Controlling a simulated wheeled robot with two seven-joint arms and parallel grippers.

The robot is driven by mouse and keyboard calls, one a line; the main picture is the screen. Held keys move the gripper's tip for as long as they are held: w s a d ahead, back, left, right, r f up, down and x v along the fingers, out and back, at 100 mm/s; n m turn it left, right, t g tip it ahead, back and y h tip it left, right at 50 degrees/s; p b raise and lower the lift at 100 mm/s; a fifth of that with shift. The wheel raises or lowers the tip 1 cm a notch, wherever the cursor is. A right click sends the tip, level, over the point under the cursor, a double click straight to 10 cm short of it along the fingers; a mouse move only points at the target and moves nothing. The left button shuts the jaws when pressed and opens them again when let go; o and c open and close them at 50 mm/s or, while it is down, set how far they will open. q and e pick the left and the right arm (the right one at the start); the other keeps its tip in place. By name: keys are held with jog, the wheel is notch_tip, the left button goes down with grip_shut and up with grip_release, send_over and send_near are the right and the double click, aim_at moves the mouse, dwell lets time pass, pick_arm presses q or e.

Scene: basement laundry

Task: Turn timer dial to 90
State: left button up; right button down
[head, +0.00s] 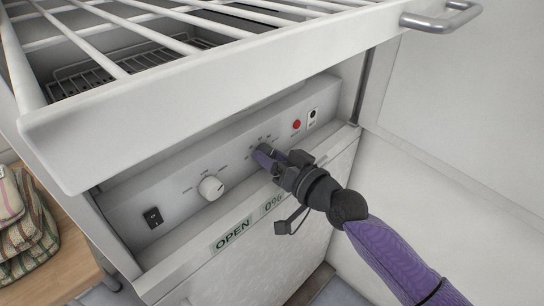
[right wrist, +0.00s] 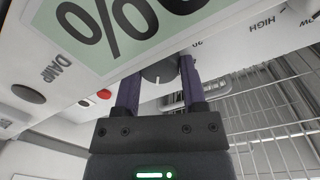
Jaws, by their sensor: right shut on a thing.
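The timer dial (right wrist: 158,73) is a grey round knob on the dryer's control panel, seen in the right wrist view between the two purple fingers. My right gripper (head: 266,156) reaches the panel from the right, its fingertips on either side of the dial, shut on it. It also shows in the right wrist view (right wrist: 157,80). In the head view the fingers largely hide the dial, with small marks around it. The dial's pointer setting is too unclear to read. My left gripper is in neither view.
A red button (head: 297,124) is to the right. A white wire rack (head: 130,50) overhangs the panel. Folded cloths (head: 28,225) lie on a wooden surface at left.

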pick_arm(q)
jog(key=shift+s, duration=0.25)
pick_arm(e)
jog(key=shift+c, duration=2.2)
grip_release()
jog(key=shift+o, duration=1.5)
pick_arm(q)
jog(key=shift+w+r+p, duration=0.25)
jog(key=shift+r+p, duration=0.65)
pick_arm(e)
jog(key=v, duration=1)
